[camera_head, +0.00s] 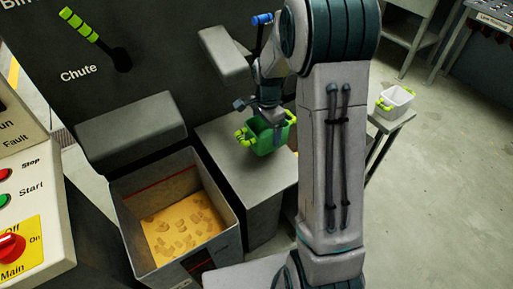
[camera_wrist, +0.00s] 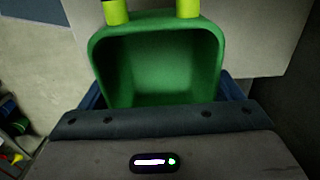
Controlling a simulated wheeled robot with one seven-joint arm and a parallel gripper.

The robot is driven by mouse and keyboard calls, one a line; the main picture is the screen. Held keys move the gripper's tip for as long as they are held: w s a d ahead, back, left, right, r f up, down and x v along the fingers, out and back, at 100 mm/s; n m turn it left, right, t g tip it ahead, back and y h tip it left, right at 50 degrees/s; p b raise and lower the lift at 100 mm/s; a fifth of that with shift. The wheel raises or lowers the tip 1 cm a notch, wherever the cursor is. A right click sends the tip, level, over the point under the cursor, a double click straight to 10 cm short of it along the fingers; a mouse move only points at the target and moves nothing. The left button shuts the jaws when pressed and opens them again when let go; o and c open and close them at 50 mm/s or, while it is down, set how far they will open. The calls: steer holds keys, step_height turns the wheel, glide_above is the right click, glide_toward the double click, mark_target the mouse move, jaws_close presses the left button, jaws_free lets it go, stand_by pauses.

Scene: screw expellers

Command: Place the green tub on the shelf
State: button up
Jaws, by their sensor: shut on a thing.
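The green tub (camera_head: 264,140) with lime-green handles is in the middle of the head view, at the top of a grey block-like shelf (camera_head: 228,160) beside the machine. I cannot tell whether it touches that surface. My gripper (camera_head: 267,112) is above the tub and shut on it. In the wrist view the tub (camera_wrist: 160,62) fills the upper middle, its open side facing the camera and its inside looking empty. Its far handles show at the top; its near side is hidden by my gripper.
An open bin (camera_head: 180,225) with yellow-brown material stands at the front left. A control panel (camera_head: 25,190) with buttons is at the left edge. A white tub (camera_head: 395,101) with lime handles sits on a small table at right. Floor at far right is clear.

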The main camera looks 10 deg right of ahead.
mark_target(257, 148)
steer(key=a, duration=0.1)
steer(key=s+a+f, duration=0.1)
steer(key=a+f, duration=0.1)
steer(key=shift+s+a+f, duration=0.25)
steer(key=shift+s, duration=0.15)
steer(key=shift+f, duration=1.9)
steer(key=shift+f, duration=0.25)
steer(key=o, duration=0.9)
steer(key=shift+r, duration=0.1)
